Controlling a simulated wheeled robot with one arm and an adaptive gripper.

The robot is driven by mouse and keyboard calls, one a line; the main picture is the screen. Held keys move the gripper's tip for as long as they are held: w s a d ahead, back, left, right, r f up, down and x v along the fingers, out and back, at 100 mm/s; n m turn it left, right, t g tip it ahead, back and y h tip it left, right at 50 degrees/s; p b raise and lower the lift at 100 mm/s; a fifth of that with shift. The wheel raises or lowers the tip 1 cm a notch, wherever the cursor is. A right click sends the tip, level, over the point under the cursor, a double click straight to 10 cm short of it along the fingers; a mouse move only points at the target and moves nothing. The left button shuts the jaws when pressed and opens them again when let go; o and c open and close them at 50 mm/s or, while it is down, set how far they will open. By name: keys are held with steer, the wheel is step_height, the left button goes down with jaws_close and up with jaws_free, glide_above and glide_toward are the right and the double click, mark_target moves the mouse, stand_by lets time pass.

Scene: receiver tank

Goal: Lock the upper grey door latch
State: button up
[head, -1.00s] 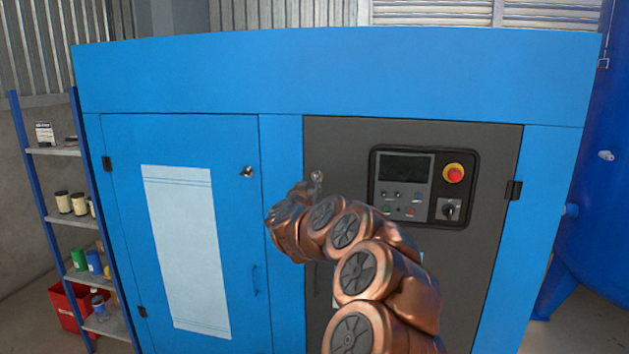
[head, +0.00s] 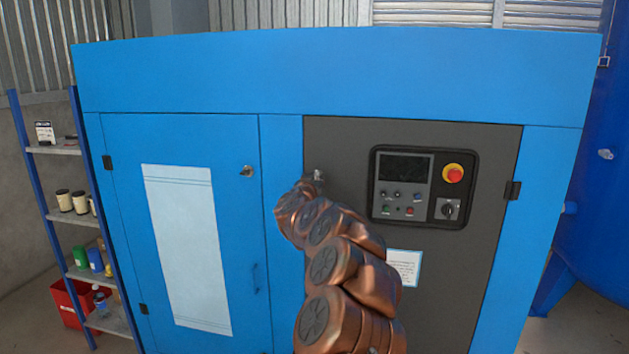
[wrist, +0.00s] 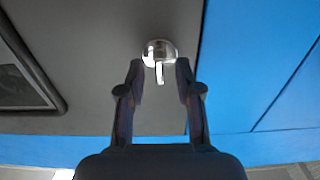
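The upper grey door latch (head: 317,175) is a small shiny metal piece near the top left of the grey door (head: 340,137). My copper arm partly covers it in the head view. In the wrist view the latch (wrist: 158,52) is a round chrome disc with a narrow tab pointing down in the picture. My gripper (wrist: 159,75) is open, with one finger on each side of the tab and a visible gap on both sides. Neither finger clearly touches it. The gripper's fingers are hidden behind my arm in the head view.
A control panel (head: 422,187) with a red button sits right of the latch. The blue door (head: 130,150) to the left has its own latch (head: 247,172). A shelf (head: 62,150) stands at far left, a blue tank (head: 590,230) at far right.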

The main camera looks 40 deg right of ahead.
steer(key=shift+c, duration=0.2)
jaws_close()
steer(key=shift+m, duration=0.4)
steer(key=shift+s+f+m+b, duration=0.1)
steer(key=shift+m+b, duration=2.1)
steer(key=shift+m, duration=2.1)
steer(key=shift+f+m+b, duration=0.1)
steer(key=shift+m+b, duration=2.05)
steer(key=shift+m, duration=2.15)
